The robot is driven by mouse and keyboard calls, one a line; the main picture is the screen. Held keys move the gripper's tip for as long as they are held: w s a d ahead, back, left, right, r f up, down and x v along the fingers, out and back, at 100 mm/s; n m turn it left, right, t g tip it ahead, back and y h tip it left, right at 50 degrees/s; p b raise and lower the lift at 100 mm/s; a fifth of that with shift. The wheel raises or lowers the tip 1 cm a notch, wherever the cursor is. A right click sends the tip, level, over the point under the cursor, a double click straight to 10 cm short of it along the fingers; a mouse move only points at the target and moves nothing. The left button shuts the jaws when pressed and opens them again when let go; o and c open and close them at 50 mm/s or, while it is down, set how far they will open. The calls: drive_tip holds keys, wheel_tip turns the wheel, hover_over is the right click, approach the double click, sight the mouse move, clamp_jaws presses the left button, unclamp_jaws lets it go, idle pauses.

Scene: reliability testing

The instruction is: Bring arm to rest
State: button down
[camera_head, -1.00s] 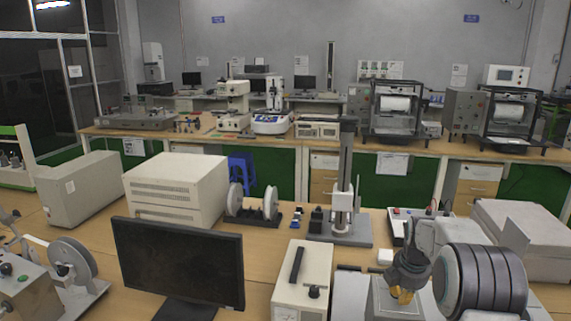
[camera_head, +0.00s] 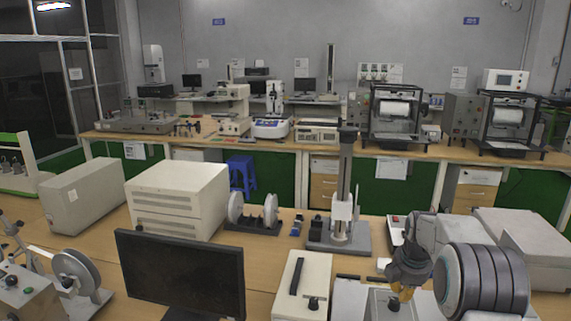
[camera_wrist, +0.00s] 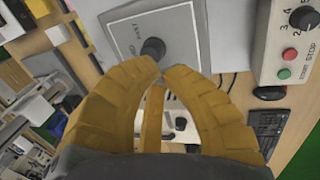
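My gripper (camera_head: 404,292) is at the lower right of the head view, with its yellow fingers pointing down over a light grey panel with a dark knob (camera_head: 393,305). The dark knob (camera_wrist: 153,48) on the grey panel (camera_wrist: 178,28) shows just beyond the tips. Whether the tips touch the knob, I cannot tell.
A cream box with a black handle (camera_head: 300,284) and a black monitor (camera_head: 180,269) stand left of my arm. A vertical test stand (camera_head: 344,190) is behind it. A panel with red and green buttons (camera_wrist: 288,55) lies right in the wrist view.

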drive_tip(key=m, duration=0.5)
drive_tip(key=s+a+f+m+g, duration=0.2)
drive_tip(key=s+f+m, duration=0.1)
drive_tip(key=s+m, duration=0.3)
drive_tip(key=s+a+f+m+g, duration=0.2)
drive_tip(key=s+m, duration=0.3)
drive_tip(key=s, duration=0.3)
drive_tip(key=s+a+r+t, duration=0.3)
drive_tip(key=s+r, duration=0.4)
drive_tip(key=s, duration=0.3)
drive_tip(key=s+a+r+t, duration=0.2)
drive_tip(key=s+a+r, duration=0.3)
drive_tip(key=s, duration=0.6)
wheel_tip(320, 180, up, 2)
drive_tip(key=shift+r+t+y, duration=0.15)
drive_tip(key=shift+t+y, duration=0.15)
drive_tip(key=shift+t, duration=0.1)
drive_tip(key=shift+a, duration=0.1)
